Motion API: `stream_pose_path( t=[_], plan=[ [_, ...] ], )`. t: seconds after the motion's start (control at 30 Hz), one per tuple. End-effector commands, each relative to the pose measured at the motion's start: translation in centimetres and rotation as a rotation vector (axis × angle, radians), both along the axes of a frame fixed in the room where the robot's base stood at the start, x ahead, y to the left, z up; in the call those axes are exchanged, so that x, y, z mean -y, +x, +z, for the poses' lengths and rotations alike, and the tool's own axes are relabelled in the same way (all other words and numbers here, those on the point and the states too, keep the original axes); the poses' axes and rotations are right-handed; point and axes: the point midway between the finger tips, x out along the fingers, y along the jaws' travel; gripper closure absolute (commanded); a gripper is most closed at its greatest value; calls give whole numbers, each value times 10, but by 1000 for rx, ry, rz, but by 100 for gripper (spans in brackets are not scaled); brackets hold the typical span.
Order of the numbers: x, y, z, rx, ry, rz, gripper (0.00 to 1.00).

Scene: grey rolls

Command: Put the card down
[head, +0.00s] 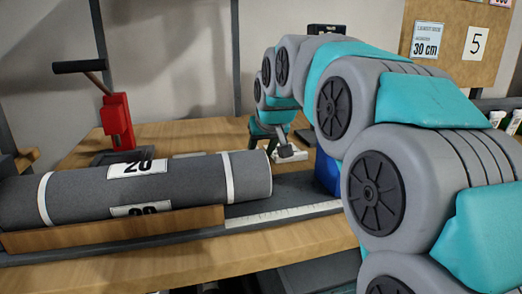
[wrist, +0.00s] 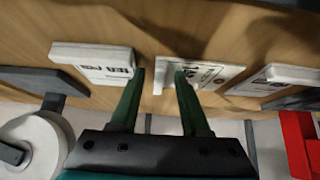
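My gripper (wrist: 160,72) shows in the wrist view with its two green fingers apart. A white card with black print (wrist: 212,72) lies on the wooden surface just beyond the right fingertip, its left end showing in the gap between the fingers. I see no card clamped between them. A second white printed card (wrist: 92,62) lies to the left, its right end close to the left fingertip. A third pale card (wrist: 275,75) lies to the right. In the head view my gripper (head: 286,152) is low over the bench, close to a white object (head: 291,156), partly hidden.
A large grey roll (head: 90,190) labelled 20 lies in a wooden cradle (head: 110,231) at the left. A red tool with a black handle (head: 117,121) stands behind it. A blue object (head: 326,172) is right of my gripper. A white ruler strip (head: 283,214) runs along the bench.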

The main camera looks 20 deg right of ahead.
Motion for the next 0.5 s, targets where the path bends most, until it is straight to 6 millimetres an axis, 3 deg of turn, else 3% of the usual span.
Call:
stream_pose_path(
  t=[0.3, 0.5],
  plan=[
    [0, -2, 6, 1, 0, 0, 54],
    [0, -20, 31, 4, 0, 0, 54]
  ],
)
